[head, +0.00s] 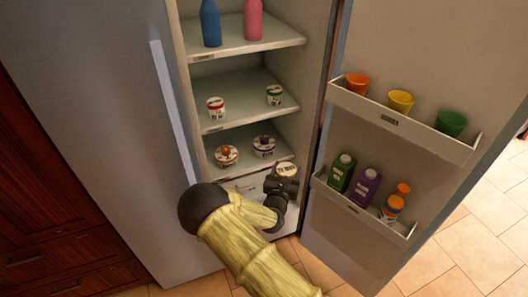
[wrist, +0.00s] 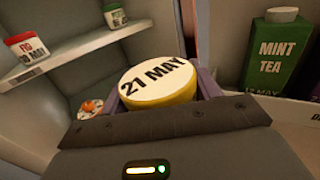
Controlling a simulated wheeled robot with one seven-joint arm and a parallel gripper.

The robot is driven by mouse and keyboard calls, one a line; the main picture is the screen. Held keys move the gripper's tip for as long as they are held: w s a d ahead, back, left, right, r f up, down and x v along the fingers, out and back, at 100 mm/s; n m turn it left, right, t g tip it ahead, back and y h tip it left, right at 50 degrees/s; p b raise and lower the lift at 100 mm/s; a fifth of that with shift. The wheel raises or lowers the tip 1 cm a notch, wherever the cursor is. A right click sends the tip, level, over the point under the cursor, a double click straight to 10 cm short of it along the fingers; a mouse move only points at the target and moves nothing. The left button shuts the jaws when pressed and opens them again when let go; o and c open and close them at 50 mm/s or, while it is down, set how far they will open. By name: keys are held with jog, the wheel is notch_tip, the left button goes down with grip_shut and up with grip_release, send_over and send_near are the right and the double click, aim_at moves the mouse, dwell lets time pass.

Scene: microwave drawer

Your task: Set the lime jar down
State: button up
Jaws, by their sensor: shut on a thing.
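My gripper (head: 281,184) is shut on a jar (head: 287,169) at the front of the open fridge, in front of the lower shelf. In the wrist view the jar (wrist: 157,80) has a yellow side and a white lid reading "21 MAY". It sits between the two fingers, lid facing the camera. Its side label is hidden, so I cannot read whether it says lime. I cannot tell whether anything supports its underside.
An orange-marked jar (head: 226,155) and a purple-marked jar (head: 264,146) stand on the lower shelf. A red-lidded jar (head: 216,107) and a green-lidded jar (head: 275,95) stand above, with free room between them. The open door's lower rack (head: 358,206) holds cartons and bottles at right.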

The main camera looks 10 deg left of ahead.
jog(key=s+d+f, duration=0.2)
jog(key=d, duration=0.3)
jog(key=s+d+f+y, duration=0.1)
jog(key=s+d+f, duration=0.1)
jog(key=d, duration=0.3)
jog(key=shift+s+d+f+n, duration=0.35)
jog(key=shift+d+f+n, duration=0.05)
jog(key=shift+f, duration=0.2)
jog(key=shift+n+y, duration=0.4)
jog(key=shift+y, duration=0.4)
jog(key=s+d, duration=0.1)
jog(key=d, duration=0.1)
jog(key=s+d+f, duration=0.1)
jog(key=s+d, duration=0.1)
jog(key=s+d+f, duration=0.1)
jog(key=s+d, duration=0.1)
jog(key=shift+d+f, duration=0.1)
jog(key=shift+d, duration=0.2)
jog(key=shift+w, duration=0.1)
